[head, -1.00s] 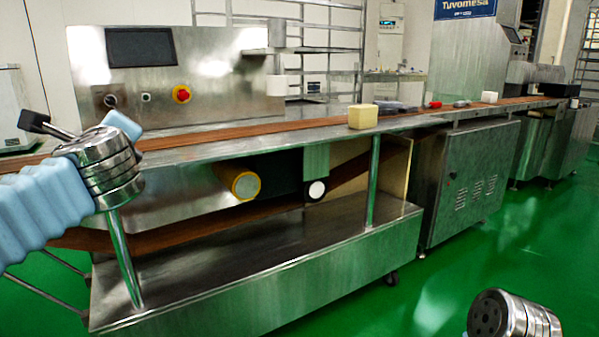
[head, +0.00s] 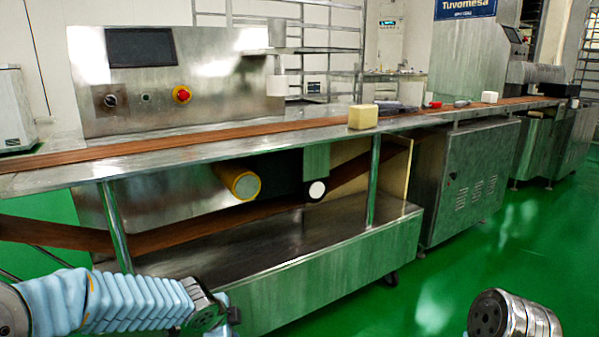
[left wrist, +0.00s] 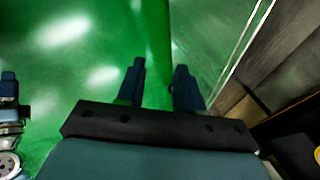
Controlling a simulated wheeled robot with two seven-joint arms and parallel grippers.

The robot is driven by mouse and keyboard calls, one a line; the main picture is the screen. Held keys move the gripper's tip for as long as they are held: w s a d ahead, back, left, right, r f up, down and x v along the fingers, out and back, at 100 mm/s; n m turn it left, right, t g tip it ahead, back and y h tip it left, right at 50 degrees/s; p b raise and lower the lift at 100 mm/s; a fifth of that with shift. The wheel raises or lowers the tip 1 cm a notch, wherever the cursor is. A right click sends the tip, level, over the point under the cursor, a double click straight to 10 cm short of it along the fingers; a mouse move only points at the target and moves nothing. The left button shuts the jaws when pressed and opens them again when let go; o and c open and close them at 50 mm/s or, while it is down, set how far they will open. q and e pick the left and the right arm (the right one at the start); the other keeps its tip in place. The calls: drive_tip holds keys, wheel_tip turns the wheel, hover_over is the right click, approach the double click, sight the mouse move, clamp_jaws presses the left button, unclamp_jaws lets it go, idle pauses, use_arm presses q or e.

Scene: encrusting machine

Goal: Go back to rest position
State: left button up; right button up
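My left arm in its pale blue sleeve is low at the front left of the head view, in front of the machine's lower shelf. Its gripper end (head: 228,318) is at the bottom edge there, small and partly cut off. In the left wrist view the left gripper (left wrist: 160,88) shows two dark fingers apart with nothing between them, over green floor. My right arm shows only as a metal joint at the bottom right of the head view. A metal and dark blue part, which seems to be my right arm, is at the left edge of the left wrist view.
The steel machine bench (head: 250,285) with its brown conveyor belt (head: 230,138) runs across the view. A pale yellow block (head: 362,117) and several small items stand along the belt. A steel cabinet (head: 470,185) is at right. Green floor (head: 410,300) is clear in front.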

use_arm(q)
drive_tip(key=s+d+f+n+g+h, duration=0.1)
drive_tip(key=s+d+f+n+g, duration=0.15)
drive_tip(key=s+f+n, duration=0.8)
drive_tip(key=s+d+f+n+g+h, duration=0.25)
drive_tip(key=s+f+n, duration=0.45)
drive_tip(key=s+f, duration=0.7)
wheel_tip(320, 180, up, 12)
drive_tip(key=p, duration=1.5)
drive_tip(key=shift+w+a+y, duration=0.35)
drive_tip(key=shift+y, duration=0.1)
drive_tip(key=shift+f+n, duration=0.15)
drive_tip(key=shift+n, duration=0.1)
drive_tip(key=shift+a, duration=0.1)
